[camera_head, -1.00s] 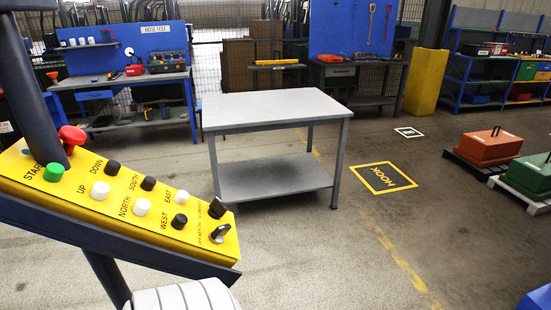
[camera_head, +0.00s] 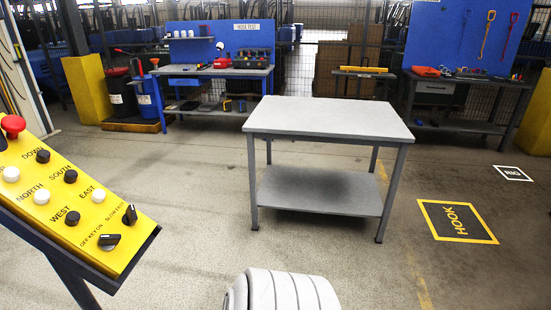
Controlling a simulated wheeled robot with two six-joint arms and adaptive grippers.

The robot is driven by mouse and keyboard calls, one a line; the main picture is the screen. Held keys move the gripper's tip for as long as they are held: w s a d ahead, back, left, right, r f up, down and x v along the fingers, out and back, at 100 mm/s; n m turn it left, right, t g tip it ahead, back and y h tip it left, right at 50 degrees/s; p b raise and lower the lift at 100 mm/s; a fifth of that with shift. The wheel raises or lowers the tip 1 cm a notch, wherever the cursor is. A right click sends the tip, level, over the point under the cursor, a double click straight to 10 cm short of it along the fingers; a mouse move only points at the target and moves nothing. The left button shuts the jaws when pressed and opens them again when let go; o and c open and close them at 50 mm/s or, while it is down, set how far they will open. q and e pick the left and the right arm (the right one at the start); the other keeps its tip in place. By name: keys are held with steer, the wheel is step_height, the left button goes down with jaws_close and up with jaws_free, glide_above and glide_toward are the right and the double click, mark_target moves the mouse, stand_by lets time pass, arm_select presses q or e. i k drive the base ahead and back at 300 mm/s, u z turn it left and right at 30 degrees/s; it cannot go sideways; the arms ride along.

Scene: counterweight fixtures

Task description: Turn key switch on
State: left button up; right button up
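A yellow control panel (camera_head: 72,208) on a dark stand is cut off by the left edge of the head view. Near its lower right corner is a dark switch knob (camera_head: 109,240) beside the label "OFF KEY ON". Its lever lies roughly sideways in the picture; I cannot tell which position it is set to. A second black knob (camera_head: 130,214) sits just above it. Black and white push buttons and a red mushroom button (camera_head: 13,124) are farther up the panel. Neither of my grippers is in view.
A grey two-shelf table (camera_head: 330,118) stands in the middle, with open floor between it and the panel. Blue workbenches (camera_head: 215,72) line the back. A yellow "HOOK" square (camera_head: 457,221) and a white "RIG" mark (camera_head: 513,173) are on the floor at right.

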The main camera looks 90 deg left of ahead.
mark_target(106, 242)
steer(key=i, duration=0.6)
steer(key=u, duration=2.8)
steer(key=i, duration=3)
steer(key=u, duration=3.3)
